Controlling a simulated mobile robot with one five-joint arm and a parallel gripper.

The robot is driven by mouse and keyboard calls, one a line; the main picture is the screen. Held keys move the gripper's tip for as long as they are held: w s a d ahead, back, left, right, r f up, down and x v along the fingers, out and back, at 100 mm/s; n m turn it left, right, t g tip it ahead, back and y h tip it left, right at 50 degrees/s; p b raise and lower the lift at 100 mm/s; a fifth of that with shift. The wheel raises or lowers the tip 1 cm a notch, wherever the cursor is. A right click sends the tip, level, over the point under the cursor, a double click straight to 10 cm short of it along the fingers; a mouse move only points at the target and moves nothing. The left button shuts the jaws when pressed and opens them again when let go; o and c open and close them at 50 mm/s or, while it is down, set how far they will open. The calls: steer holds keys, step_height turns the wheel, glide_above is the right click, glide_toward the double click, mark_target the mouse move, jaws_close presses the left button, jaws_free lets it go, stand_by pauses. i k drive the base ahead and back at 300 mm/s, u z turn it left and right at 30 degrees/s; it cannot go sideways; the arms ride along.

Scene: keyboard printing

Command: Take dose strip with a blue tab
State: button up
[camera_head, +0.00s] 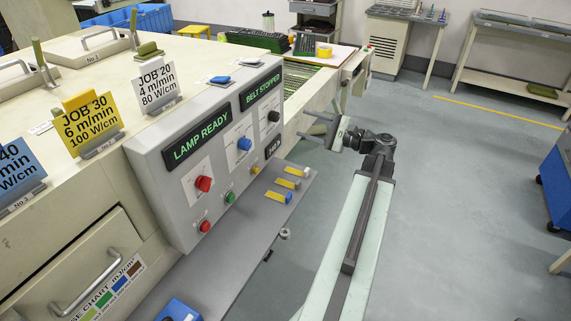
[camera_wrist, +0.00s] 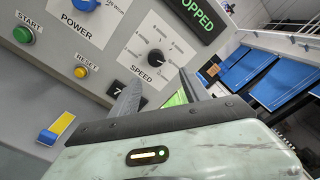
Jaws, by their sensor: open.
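Three yellow dose strips lie on the grey ledge (camera_head: 253,232) in front of the control panel. The nearest strip (camera_head: 275,196) has a blue tab (camera_head: 289,198). The middle strip (camera_head: 284,183) has a greyish tab, and the farthest strip (camera_head: 292,171) has a tab whose colour is hard to tell. The wrist view shows a yellow strip (camera_wrist: 62,123) with a blue tab (camera_wrist: 47,138) at lower left. My gripper (camera_head: 313,126) is open and empty, above and beyond the strips to the right. Its fingers (camera_wrist: 160,88) point toward the panel in the wrist view.
The control panel (camera_head: 170,166) with knobs and buttons rises behind the ledge. A blue object (camera_head: 178,311) sits at the ledge's near end. Job cards stand on the machine top. Open floor (camera_head: 455,190) lies to the right, with a blue cart (camera_head: 558,175) at the edge.

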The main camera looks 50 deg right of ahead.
mark_target(287, 200)
steer(key=z, duration=1.2)
steer(key=k, duration=0.5)
steer(key=z, duration=0.05)
